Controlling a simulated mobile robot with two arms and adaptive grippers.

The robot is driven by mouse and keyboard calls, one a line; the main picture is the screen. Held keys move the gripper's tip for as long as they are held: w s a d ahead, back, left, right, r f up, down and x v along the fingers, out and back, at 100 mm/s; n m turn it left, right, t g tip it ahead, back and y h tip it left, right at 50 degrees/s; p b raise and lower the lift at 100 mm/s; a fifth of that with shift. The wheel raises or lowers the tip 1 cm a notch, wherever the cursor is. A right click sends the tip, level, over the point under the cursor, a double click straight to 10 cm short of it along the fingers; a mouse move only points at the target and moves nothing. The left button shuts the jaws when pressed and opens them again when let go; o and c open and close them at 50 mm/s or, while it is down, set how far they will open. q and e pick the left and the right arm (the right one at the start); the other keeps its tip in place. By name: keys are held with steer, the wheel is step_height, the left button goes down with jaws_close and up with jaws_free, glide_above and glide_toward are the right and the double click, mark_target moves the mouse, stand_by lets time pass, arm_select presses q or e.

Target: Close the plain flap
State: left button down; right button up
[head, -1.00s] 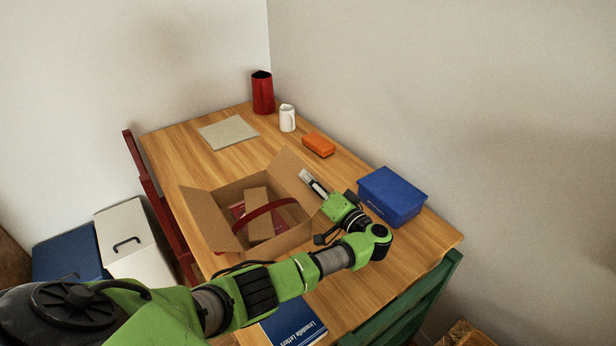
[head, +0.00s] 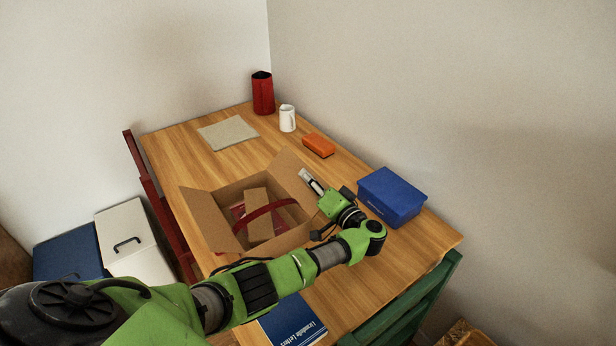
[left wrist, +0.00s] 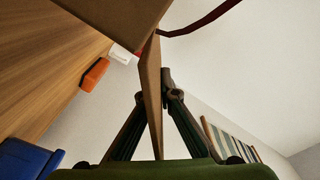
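An open brown cardboard box (head: 282,243) stands on the table. Its left flap (head: 205,215) leans outward. Its right flap (head: 291,170), bare brown cardboard, stands up at the far right side. A red band (head: 268,211) arcs across the opening, over brown and red contents. My left gripper (head: 305,176) is at the right flap's edge. In the left wrist view, this flap (left wrist: 152,85) runs edge-on between the left gripper's fingers (left wrist: 158,98), which close in on both its faces. The exact contact is hard to see. My right gripper is out of view.
A blue box (head: 392,197) stands close right of my left wrist. An orange block (head: 318,145), a white mug (head: 287,118), a red vase (head: 262,93) and a grey mat (head: 228,132) are farther back. A blue book (head: 292,321) lies at the front edge.

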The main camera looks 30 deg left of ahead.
mark_target(298, 189)
arm_select(q)
steer(key=shift+s+r+n+p, duration=0.25)
steer(key=shift+r+n+p, duration=0.2)
steer(key=shift+p, duration=1.2)
steer(key=shift+s+a+r+n+p, duration=0.15)
steer(key=shift+s+n+p, duration=0.1)
steer(key=shift+n+p, duration=0.6)
steer(key=shift+s+a+r+n+p, duration=0.25)
steer(key=shift+s+n+p, duration=0.2)
steer(key=shift+n+p, duration=0.4)
steer(key=shift+s+a+r+n+p, duration=0.15)
steer(key=shift+s+n+p, duration=0.2)
steer(key=shift+n, duration=0.3)
steer(key=shift+s+a+r+n+p, duration=0.15)
steer(key=shift+s+n+p, duration=0.15)
steer(key=shift+n, duration=0.3)
steer(key=c, duration=2.3)
jaws_free()
steer(key=shift+c, duration=0.2)
steer(key=shift+w+f, duration=0.1)
